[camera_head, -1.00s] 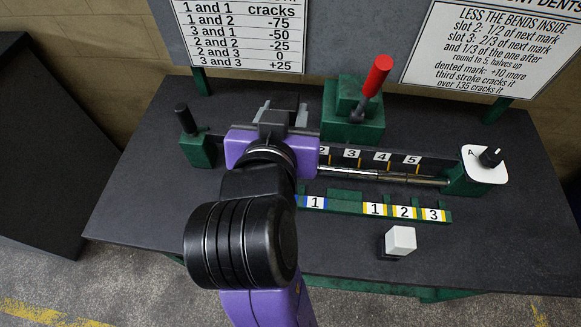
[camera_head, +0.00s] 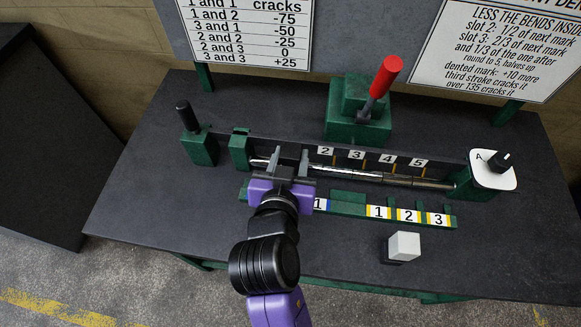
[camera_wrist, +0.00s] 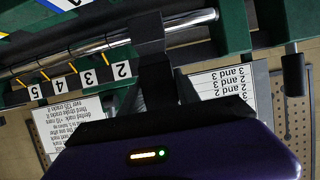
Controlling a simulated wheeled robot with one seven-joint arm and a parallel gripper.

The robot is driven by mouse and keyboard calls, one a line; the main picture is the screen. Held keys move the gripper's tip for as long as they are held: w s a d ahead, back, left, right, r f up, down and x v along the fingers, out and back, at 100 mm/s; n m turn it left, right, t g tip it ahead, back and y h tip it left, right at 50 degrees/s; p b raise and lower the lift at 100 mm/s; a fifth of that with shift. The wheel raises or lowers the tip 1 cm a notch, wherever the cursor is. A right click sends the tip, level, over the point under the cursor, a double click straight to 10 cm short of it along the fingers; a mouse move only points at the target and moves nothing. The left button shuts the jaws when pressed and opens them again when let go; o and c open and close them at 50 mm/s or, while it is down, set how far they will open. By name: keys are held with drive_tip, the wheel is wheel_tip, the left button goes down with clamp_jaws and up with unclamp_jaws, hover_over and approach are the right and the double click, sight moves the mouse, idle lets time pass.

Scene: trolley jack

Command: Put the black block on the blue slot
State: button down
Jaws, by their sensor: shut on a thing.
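My gripper (camera_head: 290,167) is at the left part of the steel rod, just behind the front green rail.
A white block (camera_head: 404,245) sits on a dark base in front of the rail. A red-handled press (camera_head: 360,110) stands behind the rod. The front right tabletop is clear.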

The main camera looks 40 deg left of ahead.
drive_tip(key=shift+f, duration=2.2)
drive_tip(key=shift+f, duration=0.1)
drive_tip(key=c, duration=0.9)
unclamp_jaws()
drive_tip(key=shift+f, duration=0.15)
drive_tip(key=shift+r, duration=0.25)
drive_tip(key=b+v, duration=0.1)
drive_tip(key=v, duration=1.1)
drive_tip(key=shift+f, duration=0.15)
